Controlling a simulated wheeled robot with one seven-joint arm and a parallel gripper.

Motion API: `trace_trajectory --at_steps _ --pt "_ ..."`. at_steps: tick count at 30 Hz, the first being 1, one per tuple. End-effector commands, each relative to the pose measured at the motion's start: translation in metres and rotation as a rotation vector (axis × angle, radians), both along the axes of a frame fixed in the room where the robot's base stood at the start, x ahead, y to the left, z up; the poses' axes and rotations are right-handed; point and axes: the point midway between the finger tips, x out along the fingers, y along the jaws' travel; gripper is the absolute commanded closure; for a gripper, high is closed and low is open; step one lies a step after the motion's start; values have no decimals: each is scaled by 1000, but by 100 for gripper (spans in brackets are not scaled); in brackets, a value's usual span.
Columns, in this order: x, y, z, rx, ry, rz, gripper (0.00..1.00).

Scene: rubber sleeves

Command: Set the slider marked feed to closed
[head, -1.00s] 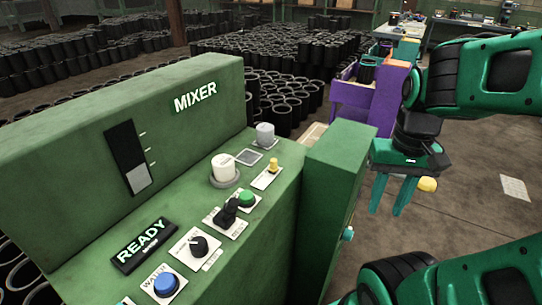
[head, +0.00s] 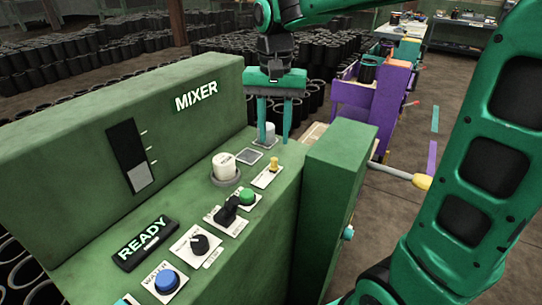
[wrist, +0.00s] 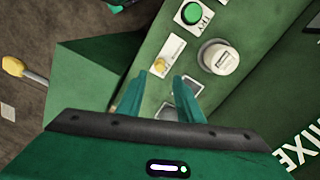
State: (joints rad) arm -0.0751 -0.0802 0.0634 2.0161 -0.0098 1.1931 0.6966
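A small yellow knob (head: 274,163) stands on a narrow white plate (head: 264,181) on the green mixer's sloped top; I take it for the slider, but its lettering is too small to read. In the wrist view the yellow knob (wrist: 160,65) shows just ahead of the fingertips, near one end of its plate (wrist: 172,48). My gripper (head: 273,141) is open and empty, pointing down over the far end of the panel. In the wrist view my gripper (wrist: 159,76) has its fingers apart, with panel showing between them. Contact with the knob cannot be made out.
A white round cap (head: 225,165), grey post (head: 268,141), green button (head: 247,197), black lever (head: 228,211), black dial (head: 200,244) and blue button (head: 166,281) crowd the panel. A taller green block (head: 350,160) borders it at right. A yellow-ended handle (head: 421,181) sticks out beyond.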

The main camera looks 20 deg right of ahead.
Motion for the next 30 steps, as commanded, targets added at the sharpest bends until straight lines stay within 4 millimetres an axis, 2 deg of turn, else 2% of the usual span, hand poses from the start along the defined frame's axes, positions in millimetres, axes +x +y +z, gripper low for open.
trace_trajectory --at_steps 6,12,18,25,26,30 --pt "-1 0 -40 0 4 0 67" --pt "0 -1 -65 0 2 0 67" --pt "0 -1 -74 -1 -1 0 67" --pt "0 -1 -75 -1 -1 0 67" --pt "0 -1 -75 -1 -1 0 69" --pt "0 -1 -75 -1 -1 0 100"
